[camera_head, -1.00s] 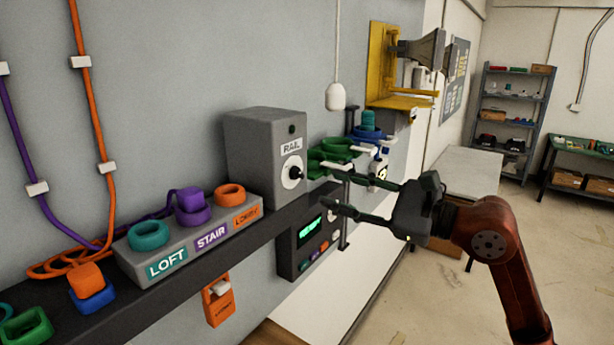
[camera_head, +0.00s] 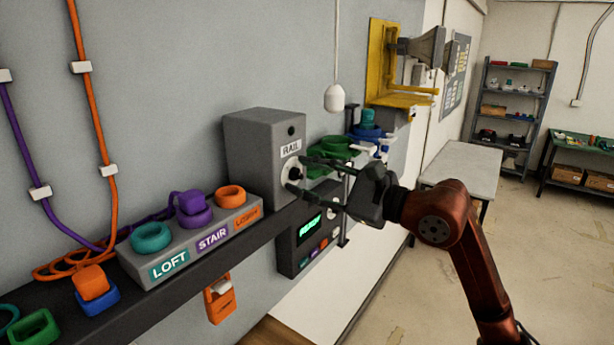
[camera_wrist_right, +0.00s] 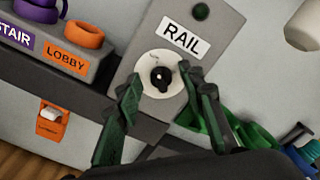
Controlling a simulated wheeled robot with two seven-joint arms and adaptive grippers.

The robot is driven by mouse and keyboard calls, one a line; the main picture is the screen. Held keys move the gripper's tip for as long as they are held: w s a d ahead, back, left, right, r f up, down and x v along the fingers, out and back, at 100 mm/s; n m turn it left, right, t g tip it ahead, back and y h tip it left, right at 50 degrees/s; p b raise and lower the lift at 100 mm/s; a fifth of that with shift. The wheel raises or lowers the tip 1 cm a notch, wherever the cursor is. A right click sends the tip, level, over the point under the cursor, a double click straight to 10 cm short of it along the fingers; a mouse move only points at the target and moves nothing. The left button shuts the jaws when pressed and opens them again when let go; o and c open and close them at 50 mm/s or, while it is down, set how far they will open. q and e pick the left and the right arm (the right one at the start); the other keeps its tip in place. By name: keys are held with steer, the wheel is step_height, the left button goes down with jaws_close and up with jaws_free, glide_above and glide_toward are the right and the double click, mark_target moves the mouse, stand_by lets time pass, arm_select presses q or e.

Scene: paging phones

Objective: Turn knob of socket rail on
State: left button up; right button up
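The grey socket rail box (camera_head: 252,140) labelled RAIL stands on the dark shelf. Its black knob (camera_wrist_right: 161,78) sits on a white round dial (camera_wrist_right: 150,62), seen face-on in the right wrist view; a small dark round spot lies beside the label. My right gripper (camera_head: 298,176) is open in front of the dial. In the right wrist view its two fingertips (camera_wrist_right: 158,84) stand apart on either side of the knob. Whether they touch it I cannot tell. In the head view the fingers partly hide the dial. My left gripper is not in view.
A grey socket block (camera_head: 190,240) labelled LOFT, STAIR and LOBBY stands left of the box on the dark shelf (camera_head: 150,300). Green rings (camera_head: 335,146) lie just right of the box. A panel with a green display (camera_head: 310,226) hangs below. A white pull (camera_head: 334,98) hangs above.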

steer(key=shift+c, duration=0.3)
steer(key=shift+d, duration=0.1)
jaws_close()
steer(key=shift+m, duration=0.3)
steer(key=m, duration=0.3)
steer(key=shift+r+m, duration=0.1)
steer(key=shift+m, duration=0.3)
steer(key=shift+w+d+m+b, duration=0.15)
steer(key=shift+m+b, duration=0.2)
steer(key=shift+m, duration=3.05)
steer(key=shift+w+d+m+b, duration=0.1)
steer(key=shift+m+b, duration=0.2)
steer(key=shift+m, duration=3.1)
